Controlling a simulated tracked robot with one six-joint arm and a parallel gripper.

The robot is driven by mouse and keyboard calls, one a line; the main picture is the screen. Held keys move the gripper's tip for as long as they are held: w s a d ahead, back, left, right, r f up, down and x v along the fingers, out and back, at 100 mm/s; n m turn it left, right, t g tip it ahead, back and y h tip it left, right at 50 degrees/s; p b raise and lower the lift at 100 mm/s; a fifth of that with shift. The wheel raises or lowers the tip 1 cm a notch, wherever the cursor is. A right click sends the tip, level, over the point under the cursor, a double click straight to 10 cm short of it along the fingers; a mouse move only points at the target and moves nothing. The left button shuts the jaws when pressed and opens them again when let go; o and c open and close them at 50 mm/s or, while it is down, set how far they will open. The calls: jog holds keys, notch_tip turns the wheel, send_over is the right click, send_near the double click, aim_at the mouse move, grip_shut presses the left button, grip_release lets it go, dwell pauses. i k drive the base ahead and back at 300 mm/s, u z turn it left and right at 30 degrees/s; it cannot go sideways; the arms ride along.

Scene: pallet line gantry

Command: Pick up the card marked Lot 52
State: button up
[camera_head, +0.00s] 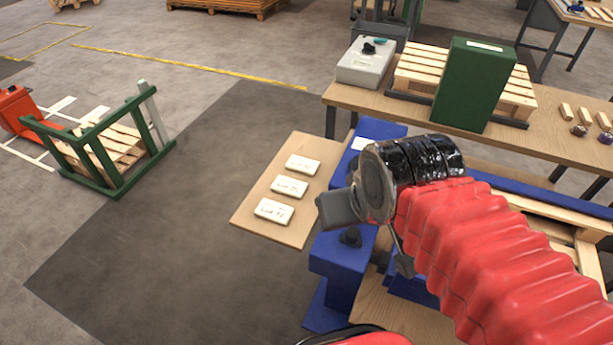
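Three small pale cards lie in a slanting row on a light wooden board (250,217): a far card (302,165), a middle card (290,187) and a near card (274,211). Each bears dark lettering that seems to start with "Lot". The numbers are too small to read surely, so I cannot tell which is Lot 52. My gripper (340,210) is right of the cards, at the end of my red-sleeved arm, and appears apart from them. Its fingers are seen at a poor angle, so their opening is unclear. No card shows in it.
A blue frame (340,268) stands right beside the board, under my arm. Behind is a wooden bench (350,97) with a grey control box (366,62), a green panel (474,83) and pallet slats. A green rack (118,165) stands on the left. Floor left of the board is clear.

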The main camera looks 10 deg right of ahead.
aim_at(297, 163)
jog(key=k, duration=1.45)
jog(key=u, duration=0.75)
jog(key=i, duration=2.95)
